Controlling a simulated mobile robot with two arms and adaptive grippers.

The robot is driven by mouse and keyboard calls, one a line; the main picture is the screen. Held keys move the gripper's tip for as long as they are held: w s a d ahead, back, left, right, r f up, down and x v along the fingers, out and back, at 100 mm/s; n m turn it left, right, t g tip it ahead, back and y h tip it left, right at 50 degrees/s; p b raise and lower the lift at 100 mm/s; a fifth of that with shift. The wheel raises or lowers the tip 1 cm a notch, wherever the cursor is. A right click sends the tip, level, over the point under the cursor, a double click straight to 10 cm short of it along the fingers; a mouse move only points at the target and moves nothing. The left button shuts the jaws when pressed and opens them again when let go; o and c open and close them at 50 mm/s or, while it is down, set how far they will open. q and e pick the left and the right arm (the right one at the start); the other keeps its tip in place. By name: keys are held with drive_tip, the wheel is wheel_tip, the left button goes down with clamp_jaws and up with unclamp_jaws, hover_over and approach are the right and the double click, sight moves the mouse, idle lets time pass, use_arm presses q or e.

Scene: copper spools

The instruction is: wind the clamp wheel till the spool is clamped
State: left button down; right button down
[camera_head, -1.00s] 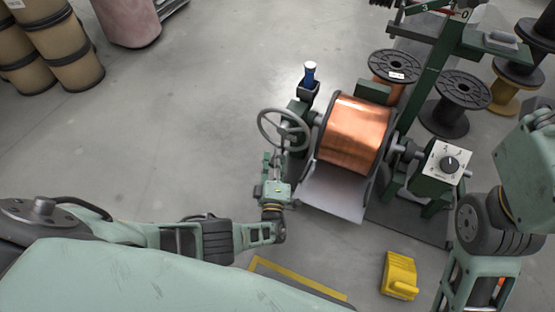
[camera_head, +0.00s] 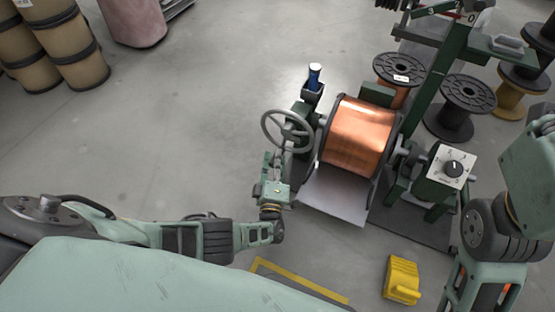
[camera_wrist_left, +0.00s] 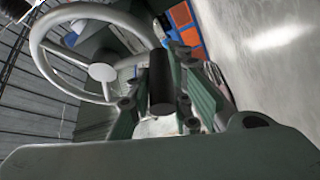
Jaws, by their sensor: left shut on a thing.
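The grey spoked clamp wheel (camera_head: 267,118) is on the green stand at the left side of the copper spool (camera_head: 361,137). It also shows in the left wrist view (camera_wrist_left: 102,72), with a dark handle (camera_wrist_left: 160,82) by its rim. My left gripper (camera_head: 281,157) is at the lower edge of the wheel. In the left wrist view its fingers (camera_wrist_left: 158,98) are shut on the handle, one on each side. The spool sits between the wheel-side stand and the right-hand shaft; whether its ends are gripped tight cannot be told. My right gripper is out of view.
A grey ramp (camera_head: 333,198) lies below the spool. A dial box (camera_head: 452,166) stands to its right. A yellow block (camera_head: 402,279) is on the floor in front. Black spools (camera_head: 466,94) stand behind.

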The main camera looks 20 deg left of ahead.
use_arm(q)
drive_tip(key=shift+w+a+r, duration=0.1)
drive_tip(key=shift+a+r, duration=0.25)
drive_tip(key=shift+a, duration=0.4)
drive_tip(key=c, duration=1.8)
unclamp_jaws()
drive_tip(key=shift+o, duration=0.2)
drive_tip(key=shift+d, duration=0.1)
drive_tip(key=shift+s+d+f, duration=0.1)
drive_tip(key=shift+s+f, duration=0.05)
drive_tip(key=shift+s, duration=0.3)
drive_tip(key=shift+v, duration=3.3)
